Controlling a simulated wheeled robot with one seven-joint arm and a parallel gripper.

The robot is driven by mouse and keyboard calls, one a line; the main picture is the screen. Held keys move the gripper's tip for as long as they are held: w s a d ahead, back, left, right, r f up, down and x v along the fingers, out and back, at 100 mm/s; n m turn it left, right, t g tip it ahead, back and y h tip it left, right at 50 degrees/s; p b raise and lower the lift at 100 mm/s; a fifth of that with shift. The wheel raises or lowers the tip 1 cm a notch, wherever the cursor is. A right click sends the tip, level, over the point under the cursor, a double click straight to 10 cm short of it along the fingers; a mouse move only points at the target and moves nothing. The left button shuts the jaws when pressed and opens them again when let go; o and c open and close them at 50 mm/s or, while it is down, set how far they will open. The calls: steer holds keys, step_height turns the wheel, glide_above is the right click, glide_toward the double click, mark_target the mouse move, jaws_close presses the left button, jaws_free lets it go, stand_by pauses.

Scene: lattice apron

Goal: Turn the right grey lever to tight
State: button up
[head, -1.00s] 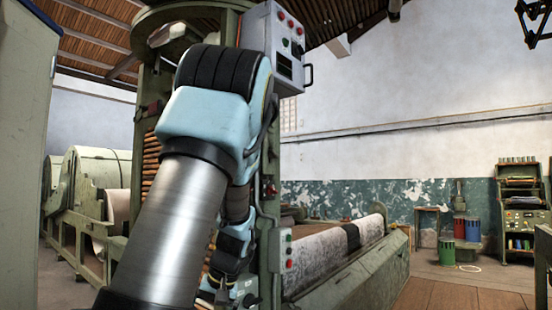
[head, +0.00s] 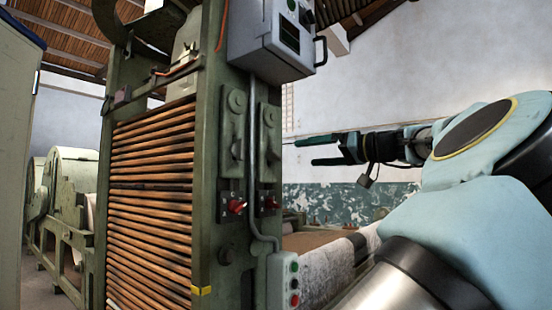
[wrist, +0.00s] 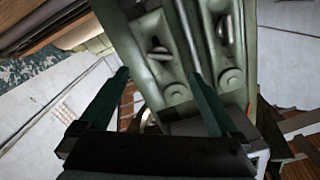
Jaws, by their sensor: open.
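Two grey levers sit on green plates on the press column. The left grey lever (head: 236,149) hangs roughly upright; the right grey lever (head: 268,146) is small and seen nearly edge-on. The wrist view is turned about upside down, so the right lever (wrist: 158,52) appears left of the left lever (wrist: 225,29). My gripper (head: 305,152) is open and empty, to the right of the column and apart from it. In the wrist view, my fingers (wrist: 160,76) frame the right lever's plate. Tight markings are not readable.
A grey conduit (head: 252,150) runs between the plates. Red knobs (head: 237,206) stick out below them. A control box (head: 280,38) juts out above, and a button box (head: 283,281) sits lower down.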

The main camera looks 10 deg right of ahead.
mark_target(278, 155)
steer(key=x, duration=0.3)
steer(key=p+x, duration=0.1)
steer(key=x, duration=0.3)
steer(key=p+x, duration=0.1)
steer(key=x, duration=0.2)
steer(key=shift+w+a+r, duration=0.1)
steer(key=shift+w+r, duration=0.2)
steer(key=shift+w, duration=0.05)
steer(key=shift+c, duration=0.4)
steer(key=c, duration=1.3)
